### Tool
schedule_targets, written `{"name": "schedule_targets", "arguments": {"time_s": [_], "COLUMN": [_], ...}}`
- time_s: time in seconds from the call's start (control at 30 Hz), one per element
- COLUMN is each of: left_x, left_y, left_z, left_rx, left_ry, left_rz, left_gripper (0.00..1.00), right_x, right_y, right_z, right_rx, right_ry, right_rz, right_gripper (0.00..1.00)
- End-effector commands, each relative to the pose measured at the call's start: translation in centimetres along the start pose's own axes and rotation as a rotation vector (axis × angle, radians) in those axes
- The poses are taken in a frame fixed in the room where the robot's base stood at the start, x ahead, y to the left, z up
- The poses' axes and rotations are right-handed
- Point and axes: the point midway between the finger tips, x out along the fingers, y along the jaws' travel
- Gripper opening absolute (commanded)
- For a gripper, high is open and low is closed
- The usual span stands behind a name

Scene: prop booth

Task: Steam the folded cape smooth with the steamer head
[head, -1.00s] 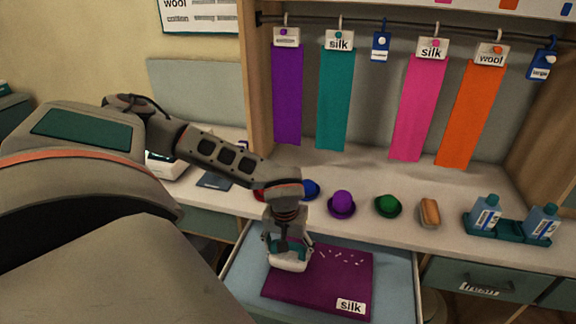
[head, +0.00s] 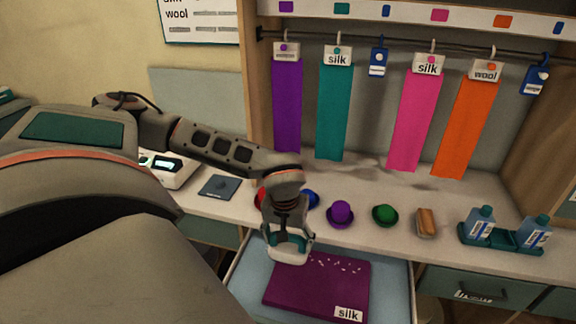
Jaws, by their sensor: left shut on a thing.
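The folded cape (head: 316,293) is purple, with a "silk" label (head: 348,313) at its front right corner. It lies flat in an open drawer (head: 399,283) with a pale blue inside. Several small white marks show along its back part. My left gripper (head: 287,240) is shut on the steamer head (head: 289,257), a white and teal piece pointing down. The steamer head is at the cape's back left corner and hides part of it. I cannot tell whether it touches the cloth. My right gripper is not in view.
Purple (head: 340,214) and green (head: 385,215) domed items, a brush (head: 426,222) and a teal tray (head: 475,238) with two bottles line the counter behind the drawer. Blue and red items are partly hidden by my arm. Cloth strips (head: 335,110) hang from a rail above.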

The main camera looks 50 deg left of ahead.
Motion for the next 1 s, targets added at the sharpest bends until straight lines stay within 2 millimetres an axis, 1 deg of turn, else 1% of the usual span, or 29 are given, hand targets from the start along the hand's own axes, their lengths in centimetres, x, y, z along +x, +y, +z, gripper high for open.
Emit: {"name": "schedule_targets", "arguments": {"time_s": [0.1, 0.6, 0.73, 1.0], "left_x": [-1.4, -6.5, -7.1, -7.2], "left_y": [0.1, 0.1, 0.1, 0.0], "left_z": [-0.3, -1.1, -1.1, -1.1], "left_rx": [-0.002, -0.002, 0.000, -0.001], "left_ry": [0.003, 0.002, 0.002, 0.001], "left_rz": [0.003, 0.002, 0.002, 0.001], "left_gripper": [0.29, 0.29, 0.29, 0.29], "right_x": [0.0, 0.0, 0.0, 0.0], "right_y": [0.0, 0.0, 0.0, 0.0], "right_z": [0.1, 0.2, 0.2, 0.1], "right_rx": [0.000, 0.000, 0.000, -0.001], "right_ry": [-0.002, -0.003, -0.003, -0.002], "right_rz": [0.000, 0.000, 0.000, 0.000], "right_gripper": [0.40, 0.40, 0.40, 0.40]}}
